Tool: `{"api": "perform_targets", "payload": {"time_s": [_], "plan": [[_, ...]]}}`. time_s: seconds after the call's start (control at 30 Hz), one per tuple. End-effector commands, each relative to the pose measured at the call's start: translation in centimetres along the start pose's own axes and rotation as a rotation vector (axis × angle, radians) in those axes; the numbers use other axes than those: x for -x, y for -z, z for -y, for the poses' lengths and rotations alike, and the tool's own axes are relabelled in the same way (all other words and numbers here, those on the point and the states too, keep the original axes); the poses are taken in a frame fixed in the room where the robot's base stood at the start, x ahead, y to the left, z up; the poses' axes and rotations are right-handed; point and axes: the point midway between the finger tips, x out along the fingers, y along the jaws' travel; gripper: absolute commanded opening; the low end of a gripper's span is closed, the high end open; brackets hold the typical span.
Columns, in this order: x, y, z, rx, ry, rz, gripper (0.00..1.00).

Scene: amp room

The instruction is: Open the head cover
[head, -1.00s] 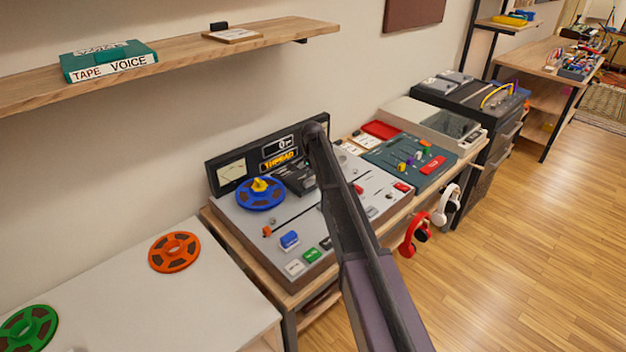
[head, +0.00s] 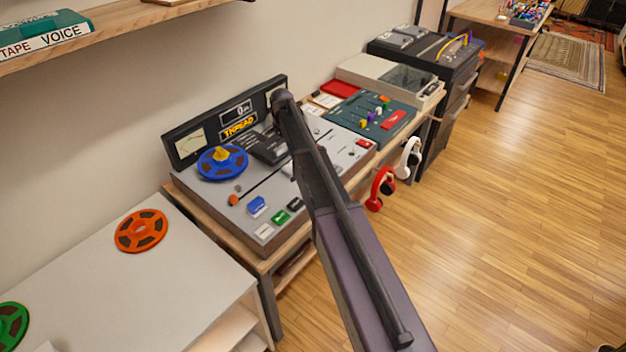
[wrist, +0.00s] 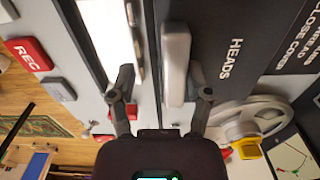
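The tape machine (head: 220,200) stands on a wooden bench, with a blue reel (head: 222,165) on its left side. The dark head cover, lettered "HEADS" (wrist: 228,70), fills the upper right of the wrist view, with a pale grey handle-like bar (wrist: 176,60) along its edge. My gripper (wrist: 161,95) is open and empty, its fingers apart, with the bar's near end lying between their lines, closer to the right finger. I cannot tell whether a finger touches it. In the head view my arm hides the gripper and part of the cover.
A red REC button (wrist: 28,53) and a grey reel (wrist: 250,118) are near the gripper. An orange reel (head: 141,231) lies on the white table (head: 165,290) at left. A mixer (head: 375,115) stands right of the machine; headphones (head: 381,188) hang below. The floor at right is clear.

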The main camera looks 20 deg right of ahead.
Motion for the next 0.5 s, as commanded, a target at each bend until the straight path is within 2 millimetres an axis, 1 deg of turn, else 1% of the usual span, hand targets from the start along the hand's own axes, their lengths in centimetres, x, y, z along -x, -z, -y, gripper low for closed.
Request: {"api": "perform_targets", "payload": {"time_s": [0.03, 0.37, 0.4, 0.5], "plan": [[0.0, -0.1, -1.1, -0.001, -0.001, 0.0, 0.63], [0.0, -0.2, -5.7, -0.001, -0.001, 0.0, 0.63], [0.3, -0.1, -6.0, -0.001, -0.001, 0.0, 0.63], [1.5, 0.0, -5.6, 0.0, -0.001, 0.0, 0.63]]}}
